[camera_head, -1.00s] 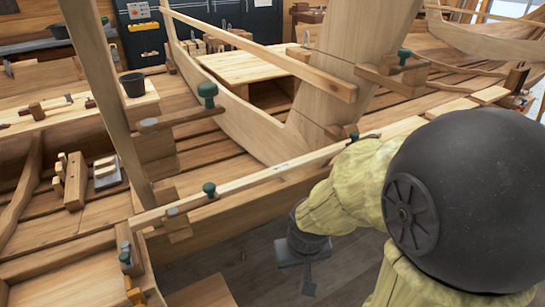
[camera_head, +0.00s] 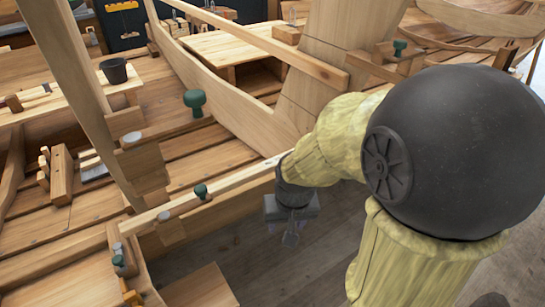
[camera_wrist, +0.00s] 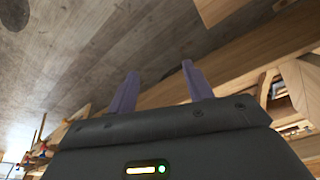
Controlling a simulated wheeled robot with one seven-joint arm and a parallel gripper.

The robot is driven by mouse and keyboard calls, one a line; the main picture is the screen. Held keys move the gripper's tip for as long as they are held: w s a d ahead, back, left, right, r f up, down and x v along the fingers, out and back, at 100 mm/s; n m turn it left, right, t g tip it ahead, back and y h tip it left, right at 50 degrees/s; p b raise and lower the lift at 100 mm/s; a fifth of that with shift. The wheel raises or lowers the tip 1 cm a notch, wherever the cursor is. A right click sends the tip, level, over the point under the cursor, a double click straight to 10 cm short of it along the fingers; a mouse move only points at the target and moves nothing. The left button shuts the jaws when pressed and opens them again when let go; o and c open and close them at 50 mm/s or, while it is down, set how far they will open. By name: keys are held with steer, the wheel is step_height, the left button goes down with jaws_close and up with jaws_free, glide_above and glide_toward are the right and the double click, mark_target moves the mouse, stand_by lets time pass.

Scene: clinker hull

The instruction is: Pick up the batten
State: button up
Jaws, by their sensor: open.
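A long pale wooden strip, which looks like the batten (camera_head: 235,181), runs along the near edge of the hull in the head view. It slants up to the right, with green-knobbed clamps along it. My arm hides its right part. My gripper (camera_head: 290,222) hangs just on the near side of the strip, over the grey floor, apparently apart from it. In the wrist view my gripper (camera_wrist: 160,88) has two purple fingers spread wide, with only floor and blurred wood beyond. Nothing is between them. I cannot tell the strip for certain in the wrist view.
Another long strip (camera_head: 265,42) crosses higher up against a broad upright plank (camera_head: 325,60). A green-knobbed clamp (camera_head: 194,101) stands inside the hull. A black bucket (camera_head: 114,71) and a wooden block (camera_head: 62,175) are at left. Bare grey floor (camera_head: 265,260) lies in front.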

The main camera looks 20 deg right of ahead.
steer(key=w+r+m+p, duration=0.1)
steer(key=w+r+m, duration=0.3)
steer(key=r, duration=0.5)
steer(key=w+r+m+g+p, duration=0.1)
steer(key=w+r+m, duration=0.3)
steer(key=r, duration=0.5)
steer(key=w+r+m+g+p, duration=0.1)
steer(key=w+r+m+p, duration=0.1)
steer(key=r+m, duration=0.3)
step_height(320, 180, up, 4)
steer(key=shift+w+r, duration=0.15)
steer(key=shift+w, duration=0.75)
steer(key=p, duration=0.2)
glide_above(274, 162)
step_height(274, 162, down, 12)
steer(key=shift+f, duration=0.15)
